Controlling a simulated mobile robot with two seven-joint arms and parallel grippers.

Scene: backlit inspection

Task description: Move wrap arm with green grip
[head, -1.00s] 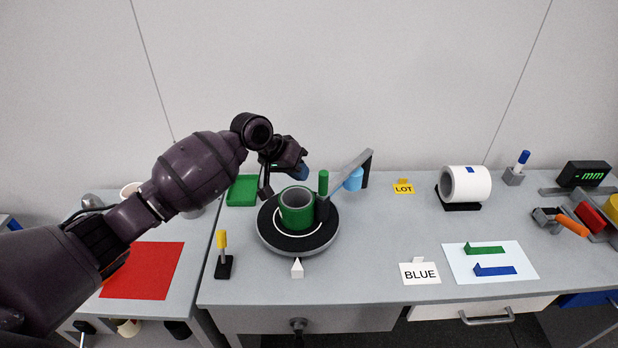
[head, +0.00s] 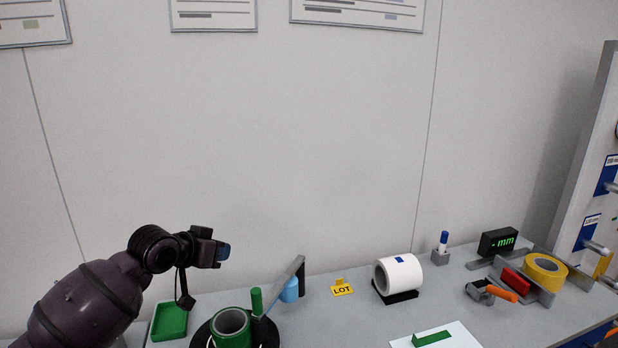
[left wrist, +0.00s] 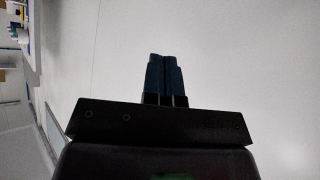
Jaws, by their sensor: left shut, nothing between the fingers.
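The wrap arm (head: 292,276) is a grey bar with a blue roller (head: 289,291), on the bench behind and right of the black turntable (head: 203,333). Its green grip (head: 256,301) stands upright at the near end, beside a green ring-shaped part (head: 231,327) on the turntable. My left gripper (head: 223,252) is up and to the left of the grip, in free air, shut and empty. Its blue fingers (left wrist: 166,78) show closed together in the left wrist view, against bare wall. The turntable's lower part is cut off by the picture edge. My right gripper is not in view.
A green tray (head: 168,322) lies left of the turntable. A yellow LOT tag (head: 341,289), a white roll (head: 399,275) on a black stand, a marker (head: 443,243), a display (head: 497,242) and a yellow tape roll (head: 545,267) stand to the right.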

